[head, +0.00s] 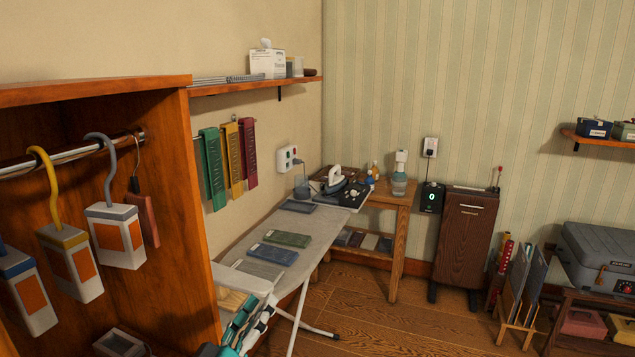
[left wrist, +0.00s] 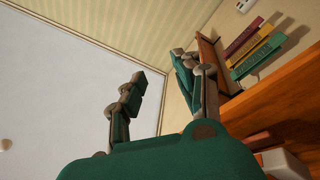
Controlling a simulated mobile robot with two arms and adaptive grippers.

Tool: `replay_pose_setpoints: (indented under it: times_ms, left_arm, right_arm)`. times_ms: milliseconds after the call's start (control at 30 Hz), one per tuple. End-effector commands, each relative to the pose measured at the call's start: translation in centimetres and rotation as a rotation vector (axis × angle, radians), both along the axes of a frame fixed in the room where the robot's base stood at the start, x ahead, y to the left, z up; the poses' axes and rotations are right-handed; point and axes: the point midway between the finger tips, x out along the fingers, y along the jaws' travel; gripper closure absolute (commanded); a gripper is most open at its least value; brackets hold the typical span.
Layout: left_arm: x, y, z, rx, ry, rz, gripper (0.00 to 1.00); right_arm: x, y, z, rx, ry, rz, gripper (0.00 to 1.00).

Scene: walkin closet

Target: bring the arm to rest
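My left gripper (head: 248,325) shows at the bottom of the head view, in front of the near end of the ironing board (head: 262,246) and to the right of the wooden wardrobe's side panel (head: 187,230). In the left wrist view the same gripper (left wrist: 158,70) has its two green fingers with brown joints spread apart. Only the ceiling and wall show between them, so it is open and empty. My right gripper is in neither view.
Box-shaped hangers (head: 118,238) hang from the wardrobe rail at left. A wall shelf (head: 255,86) sits above. Wooden floor (head: 400,320) is open right of the board, before a brown cabinet (head: 465,240).

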Motion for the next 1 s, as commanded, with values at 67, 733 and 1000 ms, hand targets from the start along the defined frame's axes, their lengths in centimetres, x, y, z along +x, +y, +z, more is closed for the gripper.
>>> replay_pose_setpoints:
  times_ms: [67,733,1000]
  left_arm:
    - [-2.1,-0.3,-5.9,0.199,0.157,-0.024,0.67]
    - [-24.1,9.8,-28.2,1.074,1.095,-0.189,0.67]
    - [-25.7,11.0,-33.7,1.138,1.207,-0.22,0.67]
  right_arm:
    - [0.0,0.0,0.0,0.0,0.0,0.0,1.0]
    - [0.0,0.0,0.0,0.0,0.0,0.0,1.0]
    - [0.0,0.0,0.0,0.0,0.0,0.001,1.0]
